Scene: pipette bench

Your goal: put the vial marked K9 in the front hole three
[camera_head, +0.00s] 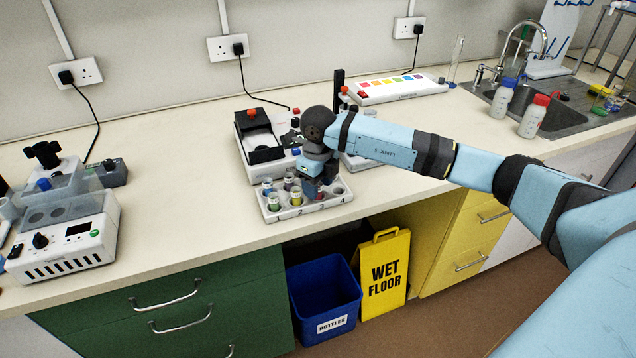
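A white vial rack (310,208) with front holes numbered 1 to 4 stands near the counter's front edge. A pale-labelled vial (274,202) is at front hole one and a yellow vial (296,196) at front hole two. Behind them are a blue-topped vial (267,185) and a dark-topped vial (289,181). Front hole four (339,190) looks empty. My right gripper (314,187) points down over the rack around front hole three, which it largely hides. Its fingers are too small and dark to show what is between them. No K9 mark is readable. My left gripper is out of view.
A black-and-white device (262,140) stands close behind the rack. A white-and-grey instrument (70,240) is at the left. A colour-striped white box (400,90) lies at the back. The counter (180,170) between instrument and rack is clear.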

